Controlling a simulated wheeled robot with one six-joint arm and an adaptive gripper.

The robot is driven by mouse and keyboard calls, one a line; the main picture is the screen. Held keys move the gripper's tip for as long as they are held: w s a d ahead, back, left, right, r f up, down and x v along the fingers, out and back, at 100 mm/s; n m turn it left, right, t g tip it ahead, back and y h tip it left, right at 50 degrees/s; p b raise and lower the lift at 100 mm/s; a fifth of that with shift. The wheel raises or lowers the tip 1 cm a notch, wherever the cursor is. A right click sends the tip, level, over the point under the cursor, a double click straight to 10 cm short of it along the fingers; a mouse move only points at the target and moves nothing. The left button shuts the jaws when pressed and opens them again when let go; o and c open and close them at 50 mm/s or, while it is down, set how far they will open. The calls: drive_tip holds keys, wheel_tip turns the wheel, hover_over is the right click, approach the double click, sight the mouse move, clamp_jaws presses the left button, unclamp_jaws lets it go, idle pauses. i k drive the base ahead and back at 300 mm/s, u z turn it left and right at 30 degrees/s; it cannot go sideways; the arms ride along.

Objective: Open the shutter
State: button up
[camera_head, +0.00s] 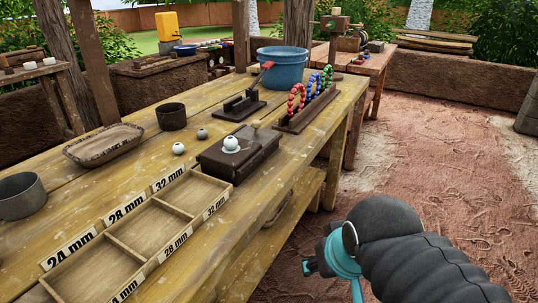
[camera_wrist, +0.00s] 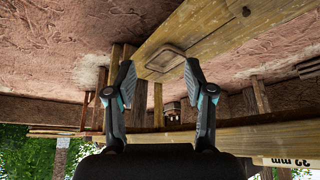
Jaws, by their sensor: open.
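No part is plainly marked as a shutter. A dark brown box (camera_head: 238,160) stands on the workbench, with a white ball with a dark spot (camera_head: 231,144) on its top. A small light knob (camera_head: 255,124) shows at its back edge. Behind it is a dark device (camera_head: 240,106) with a red-tipped lever (camera_head: 266,68). My gripper (camera_head: 312,266) is off the bench's right side, over the dirt floor, apart from the box. In the wrist view my gripper (camera_wrist: 158,66) has its two fingers spread, with nothing between them.
The workbench (camera_head: 130,210) carries a sorting tray (camera_head: 109,240) with millimetre labels, two dark cups (camera_head: 171,116), a shallow dish (camera_head: 103,145), a blue tub (camera_head: 283,68) and a rack of coloured bead rings (camera_head: 306,107). The dirt floor (camera_head: 430,150) to the right is clear.

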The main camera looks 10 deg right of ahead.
sight(253, 133)
drive_tip(key=z, duration=0.05)
drive_tip(key=k, duration=0.5)
drive_tip(key=z, duration=1.55)
drive_tip(key=i, duration=1.15)
drive_tip(key=u, duration=2.2)
